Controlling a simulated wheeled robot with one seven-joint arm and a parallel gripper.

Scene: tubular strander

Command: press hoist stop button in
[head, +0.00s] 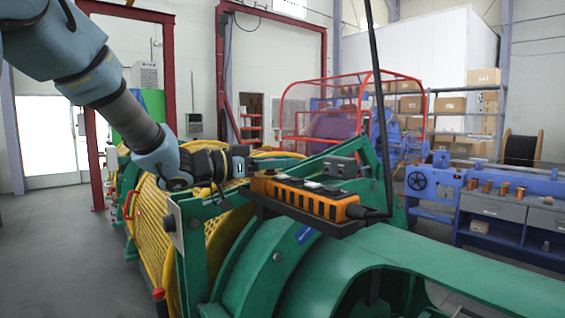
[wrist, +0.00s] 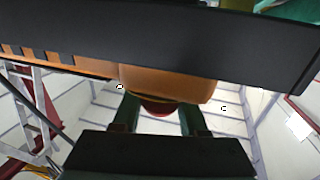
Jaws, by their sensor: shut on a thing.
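The orange hoist pendant (head: 305,198) lies on a black tray in the head view, with dark buttons along its top. In the wrist view its orange end (wrist: 165,84) is near and shows the red stop button (wrist: 158,108) below it. My gripper (head: 246,172) is at the pendant's left end. The fingertips are hard to make out in the head view. How far the button is pressed cannot be told.
The black tray (head: 335,228) carries the pendant over the green machine (head: 430,262), and crosses the top of the wrist view (wrist: 190,35). A black cable (head: 378,110) rises from the pendant's right end. A grey box (head: 340,167) sits behind it. Yellow mesh guards (head: 152,222) stand left.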

